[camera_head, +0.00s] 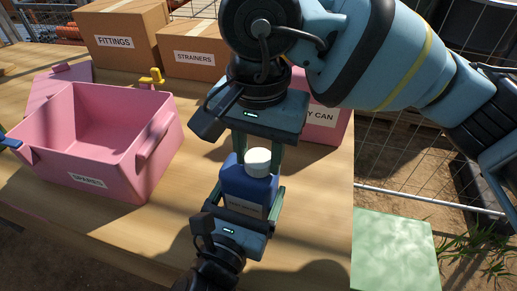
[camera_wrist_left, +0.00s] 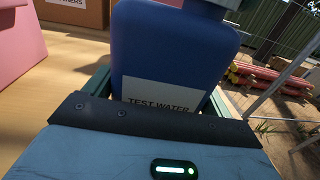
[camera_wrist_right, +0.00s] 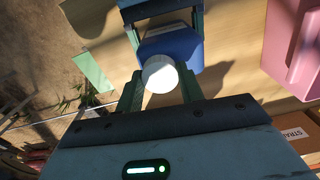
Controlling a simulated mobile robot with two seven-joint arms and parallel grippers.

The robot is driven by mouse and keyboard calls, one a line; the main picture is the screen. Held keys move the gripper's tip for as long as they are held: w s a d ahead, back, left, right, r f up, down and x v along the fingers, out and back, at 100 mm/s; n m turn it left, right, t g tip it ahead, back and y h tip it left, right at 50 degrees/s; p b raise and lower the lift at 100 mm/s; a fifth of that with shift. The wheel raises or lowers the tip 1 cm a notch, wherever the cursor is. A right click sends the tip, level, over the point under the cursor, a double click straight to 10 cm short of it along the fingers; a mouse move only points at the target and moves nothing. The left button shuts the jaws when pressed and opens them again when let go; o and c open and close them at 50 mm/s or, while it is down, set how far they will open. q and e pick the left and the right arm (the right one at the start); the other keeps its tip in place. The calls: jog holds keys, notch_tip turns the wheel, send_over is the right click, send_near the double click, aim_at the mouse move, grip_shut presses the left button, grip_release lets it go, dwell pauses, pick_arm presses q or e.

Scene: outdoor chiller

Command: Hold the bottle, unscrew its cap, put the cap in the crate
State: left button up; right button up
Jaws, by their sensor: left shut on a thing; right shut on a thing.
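The blue bottle (camera_head: 250,188) stands upright near the table's right edge, with a white cap (camera_head: 258,163) on top. Its label reads "TEST WATER" in the left wrist view (camera_wrist_left: 172,50). My left gripper (camera_head: 246,196) is shut on the bottle's body from the near side. My right gripper (camera_head: 258,156) comes down from above and is shut on the cap, which shows between its fingers in the right wrist view (camera_wrist_right: 160,73). The pink crate (camera_head: 75,162), labelled "SPARES", stands to the left, and its visible floor is empty.
Cardboard boxes marked "FITTINGS" (camera_head: 122,36) and "STRAINERS" (camera_head: 192,58) stand at the back. A yellow valve (camera_head: 152,77) is behind the crate. Another pink container (camera_head: 325,121) is partly hidden behind my right gripper. A green slab (camera_head: 395,250) lies right of the table. Bare tabletop separates crate and bottle.

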aim_at(259, 158)
jog(key=n, duration=1)
jog(key=shift+r, duration=0.2)
jog(key=shift+r, duration=0.95)
jog(key=shift+r, duration=2)
pick_arm(q)
jog(key=o, duration=1.8)
jog(key=shift+c, duration=0.2)
